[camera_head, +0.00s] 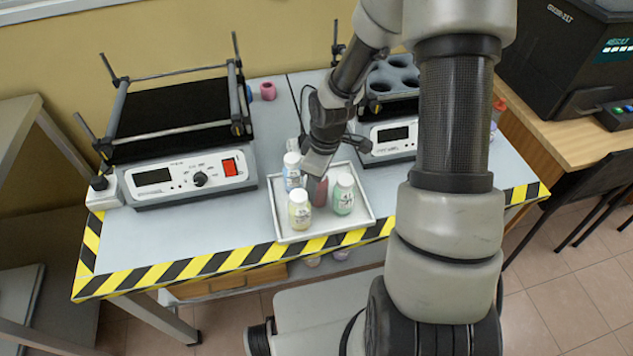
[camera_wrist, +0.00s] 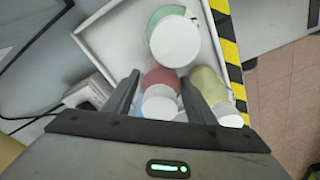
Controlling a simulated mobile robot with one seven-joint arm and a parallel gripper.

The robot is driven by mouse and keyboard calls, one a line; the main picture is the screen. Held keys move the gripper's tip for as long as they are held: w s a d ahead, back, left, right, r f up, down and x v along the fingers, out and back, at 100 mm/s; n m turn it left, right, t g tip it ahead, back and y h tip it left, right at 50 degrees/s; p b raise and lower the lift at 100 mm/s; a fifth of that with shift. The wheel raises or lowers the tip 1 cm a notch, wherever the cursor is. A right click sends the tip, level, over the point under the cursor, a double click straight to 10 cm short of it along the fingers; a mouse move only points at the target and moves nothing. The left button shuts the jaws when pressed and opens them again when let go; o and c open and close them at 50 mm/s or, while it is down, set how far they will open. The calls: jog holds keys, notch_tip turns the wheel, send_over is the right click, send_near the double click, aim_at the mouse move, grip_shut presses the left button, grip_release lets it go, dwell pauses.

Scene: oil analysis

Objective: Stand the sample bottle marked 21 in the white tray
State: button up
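The white tray (camera_head: 283,236) lies on the bench and holds several sample bottles with white caps. A red bottle (camera_head: 319,191) stands in its middle, partly hidden by my gripper (camera_head: 316,177). A green bottle (camera_head: 344,197) is to its right, a yellow bottle (camera_head: 299,212) at front left and a blue bottle (camera_head: 291,177) at back left. The number 21 cannot be read on any label. In the wrist view the red bottle (camera_wrist: 160,78) lies between my fingers (camera_wrist: 160,80), which look open with narrow gaps. The green (camera_wrist: 165,20) and yellow (camera_wrist: 208,88) bottles are close by.
A black-topped shaker (camera_head: 190,172) stands left of the tray. A second device (camera_head: 393,140) with round wells stands behind right. The bench's front edge has yellow-black tape (camera_head: 200,263). Bare bench lies left of the tray. Neighbouring bottles leave little room around my fingers.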

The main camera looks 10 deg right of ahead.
jog(key=r+p, duration=0.1)
jog(key=r, duration=0.3)
jog(key=r+p, duration=0.1)
jog(key=r, duration=0.3)
jog(key=s+d+r+p, duration=0.1)
jog(key=r, duration=0.3)
jog(key=shift+d+r, duration=0.1)
jog(key=shift+r, duration=0.05)
jog(key=shift+r, duration=0.1)
